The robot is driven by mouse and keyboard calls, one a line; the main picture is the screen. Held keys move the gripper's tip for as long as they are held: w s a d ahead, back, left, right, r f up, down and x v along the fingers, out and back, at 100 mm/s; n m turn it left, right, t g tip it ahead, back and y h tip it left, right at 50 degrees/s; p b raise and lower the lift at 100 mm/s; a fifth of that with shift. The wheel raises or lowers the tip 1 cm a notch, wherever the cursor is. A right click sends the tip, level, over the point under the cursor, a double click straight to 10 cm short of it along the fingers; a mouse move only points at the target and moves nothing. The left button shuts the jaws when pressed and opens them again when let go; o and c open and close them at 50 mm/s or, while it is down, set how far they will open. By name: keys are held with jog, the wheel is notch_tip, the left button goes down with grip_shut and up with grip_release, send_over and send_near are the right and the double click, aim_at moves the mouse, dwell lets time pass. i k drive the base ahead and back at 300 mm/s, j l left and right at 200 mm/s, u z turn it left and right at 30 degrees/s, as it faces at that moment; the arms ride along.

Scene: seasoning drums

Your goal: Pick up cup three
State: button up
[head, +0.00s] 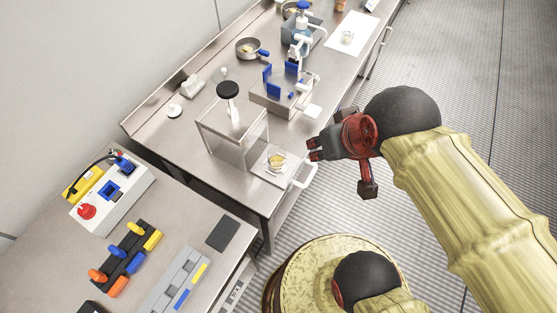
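A small clear cup (276,160) with something yellow in it stands on a white pad (266,172) at the front edge of the long steel bench. Another small clear cup (347,37) stands on a white sheet (338,46) farther along the bench. I see no number on either cup, so I cannot tell which is cup three. My gripper (312,149) is to the right of the nearer cup, apart from it. Its two dark fingertips point left with a small gap between them and nothing held. Its height above the bench is hard to judge.
A clear box (229,143) with a black-knobbed item stands left of the nearer cup. A grey stand with blue uprights (272,84) and a pan (249,48) are behind. A white handle (305,176) sticks out at the bench front. A lower-left table holds coloured parts (130,258).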

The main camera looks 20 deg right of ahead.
aim_at(277, 155)
jog(key=k+j+z, duration=0.2)
jog(key=z, duration=0.2)
jog(key=k+j+z, duration=0.25)
jog(key=j+z, duration=0.2)
